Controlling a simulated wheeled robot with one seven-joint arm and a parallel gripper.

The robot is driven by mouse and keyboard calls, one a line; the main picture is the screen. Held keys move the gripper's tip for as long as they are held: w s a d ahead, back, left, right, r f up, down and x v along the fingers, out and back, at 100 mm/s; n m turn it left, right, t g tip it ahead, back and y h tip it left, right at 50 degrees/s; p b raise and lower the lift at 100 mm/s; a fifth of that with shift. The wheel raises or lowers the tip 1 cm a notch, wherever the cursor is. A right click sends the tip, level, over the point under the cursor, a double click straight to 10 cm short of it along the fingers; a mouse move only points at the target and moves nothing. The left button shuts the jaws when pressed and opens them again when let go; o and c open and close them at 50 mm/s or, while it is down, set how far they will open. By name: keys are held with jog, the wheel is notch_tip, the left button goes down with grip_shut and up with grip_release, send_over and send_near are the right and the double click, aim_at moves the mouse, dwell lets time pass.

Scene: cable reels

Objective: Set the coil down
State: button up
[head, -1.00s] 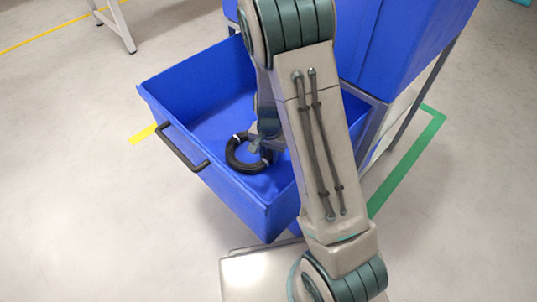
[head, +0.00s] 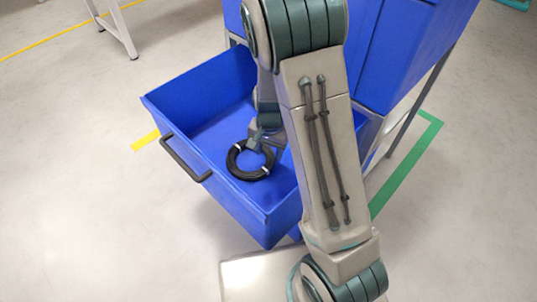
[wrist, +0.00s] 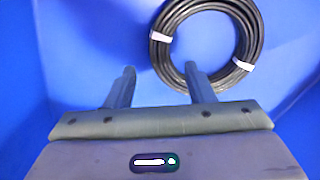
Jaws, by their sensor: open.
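The black cable coil (head: 245,176) with white ties lies flat on the floor of the open blue drawer (head: 196,84), near its front right part. It also shows as a ring in the wrist view (wrist: 172,65). My gripper (head: 259,145) is just at the coil's far side in the head view, partly hidden by my arm. In the wrist view, my gripper (wrist: 160,76) has its two fingers spread with nothing between them. One fingertip overlaps the coil's near edge in the picture; I cannot tell whether it touches.
The drawer walls stand around the coil, with a black handle (head: 185,158) on the front. The blue cabinet (head: 405,50) on a grey frame stands behind. Bare drawer floor lies left of the coil. A white table leg (head: 122,30) stands at the far left.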

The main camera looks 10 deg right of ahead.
jog(key=s+d+r+n+p, duration=0.15)
jog(key=s+r, duration=0.25)
jog(key=r, duration=0.4)
jog(key=s+r+n+p, duration=0.1)
jog(key=s+r+n, duration=0.15)
jog(key=r, duration=0.55)
jog(key=s+d+r+n, duration=0.1)
jog(key=s+r, duration=0.1)
jog(key=s, duration=0.3)
jog(key=s+d+r+n+t, duration=0.1)
jog(key=s+r, duration=0.2)
jog(key=s, duration=0.2)
jog(key=shift+d+r+n, duration=0.15)
jog(key=shift+r+n, duration=0.05)
jog(key=shift+n, duration=0.2)
